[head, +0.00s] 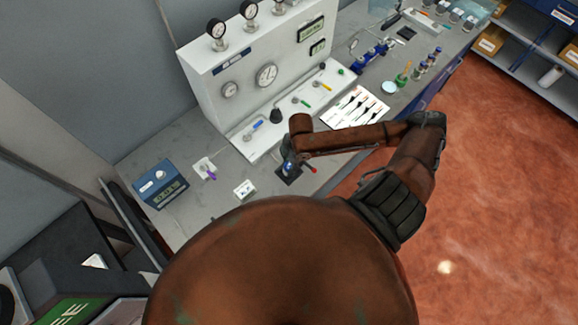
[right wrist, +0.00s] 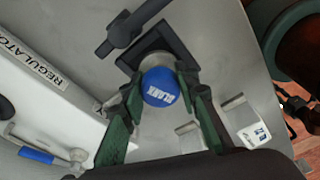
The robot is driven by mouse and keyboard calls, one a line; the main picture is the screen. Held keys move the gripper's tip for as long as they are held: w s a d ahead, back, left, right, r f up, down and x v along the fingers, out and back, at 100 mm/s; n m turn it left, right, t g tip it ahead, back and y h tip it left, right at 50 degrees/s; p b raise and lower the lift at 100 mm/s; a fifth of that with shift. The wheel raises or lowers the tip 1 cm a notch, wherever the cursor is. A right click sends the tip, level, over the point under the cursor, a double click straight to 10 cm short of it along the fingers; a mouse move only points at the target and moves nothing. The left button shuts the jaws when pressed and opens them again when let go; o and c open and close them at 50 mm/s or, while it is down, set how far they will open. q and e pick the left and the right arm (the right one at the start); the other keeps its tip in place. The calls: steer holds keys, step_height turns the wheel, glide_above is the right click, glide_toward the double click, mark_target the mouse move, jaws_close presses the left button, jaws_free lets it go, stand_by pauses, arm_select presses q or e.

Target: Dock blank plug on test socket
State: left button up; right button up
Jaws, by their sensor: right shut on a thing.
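The blank plug (right wrist: 160,88) has a round blue cap lettered BLANK and shows between my right gripper's green fingers (right wrist: 162,92) in the right wrist view. The fingers are shut on it from both sides. A grey metal collar shows just beyond the cap, over a black square base with a lever (right wrist: 150,40), which looks like the test socket. In the head view the black base (head: 289,178) lies on the bench under my right gripper (head: 289,164). The cap hides the joint, so I cannot tell whether the plug is seated. My left gripper is out of view.
The white regulator panel (head: 215,80) with gauges and coloured valve levers stands behind the socket. White blocks (head: 245,190) and a blue meter (head: 160,184) are to the left. A white sheet with dark tools (head: 355,107) lies to the right. Bare grey bench (head: 215,210) lies between.

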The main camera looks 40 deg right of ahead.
steer(key=shift+p, duration=0.5)
steer(key=shift+f, duration=0.6)
stand_by(0.3)
steer(key=o, duration=0.9)
steer(key=shift+o, duration=0.2)
